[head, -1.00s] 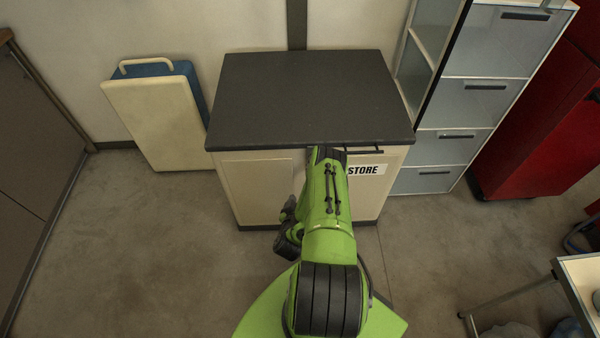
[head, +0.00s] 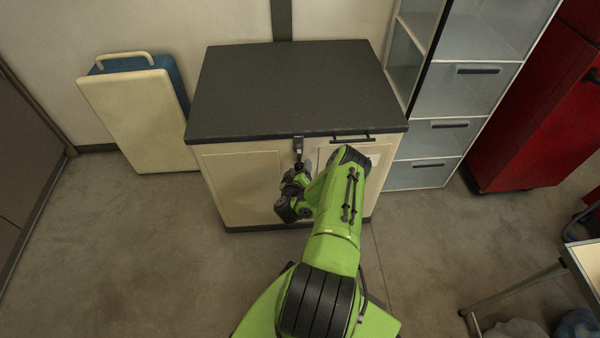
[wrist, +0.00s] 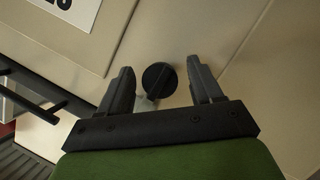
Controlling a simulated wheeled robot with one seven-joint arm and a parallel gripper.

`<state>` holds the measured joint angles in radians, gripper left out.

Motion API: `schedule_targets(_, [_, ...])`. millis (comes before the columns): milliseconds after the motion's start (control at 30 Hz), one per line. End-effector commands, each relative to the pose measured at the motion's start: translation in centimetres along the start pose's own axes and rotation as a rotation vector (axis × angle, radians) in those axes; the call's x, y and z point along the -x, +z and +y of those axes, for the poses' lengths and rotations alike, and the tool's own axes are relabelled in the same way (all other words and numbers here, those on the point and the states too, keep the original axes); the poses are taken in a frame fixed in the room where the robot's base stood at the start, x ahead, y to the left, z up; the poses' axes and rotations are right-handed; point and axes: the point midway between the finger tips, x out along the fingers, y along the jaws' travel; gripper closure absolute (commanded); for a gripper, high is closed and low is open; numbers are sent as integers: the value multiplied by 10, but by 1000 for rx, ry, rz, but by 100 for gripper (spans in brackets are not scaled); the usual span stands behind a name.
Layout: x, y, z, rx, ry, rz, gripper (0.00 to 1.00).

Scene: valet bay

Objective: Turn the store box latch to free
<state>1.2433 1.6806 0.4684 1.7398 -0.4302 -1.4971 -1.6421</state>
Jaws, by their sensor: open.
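The store box is a cream cabinet (head: 240,185) with a dark grey top, against the wall in the head view. A dark fitting (head: 298,145) sits at its upper front edge, by the gap between the front panels. In the wrist view, a round dark latch knob (wrist: 160,80) on the cream front lies between the fingers of my gripper (wrist: 160,68). The fingers are open, with a gap on each side of the knob. A small grey part shows just below the knob; which way the latch points I cannot tell. My arm hides part of the right door in the head view.
A dark bar handle (head: 352,138) is on the right door; it also shows at the left in the wrist view (wrist: 35,97). A cream and blue case (head: 140,115) leans at left. A grey drawer unit (head: 450,95) and red cabinet (head: 530,120) stand at right. Floor at left is clear.

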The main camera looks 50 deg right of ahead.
Motion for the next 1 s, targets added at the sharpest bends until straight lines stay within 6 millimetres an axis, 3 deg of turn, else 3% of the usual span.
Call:
schedule_targets(333, [-8,-1,1,1,0,0,35])
schedule_targets(700, [-8,0,1,1,0,0,89])
schedule_targets(1000, [-8,-1,2,-38,-16,0,89])
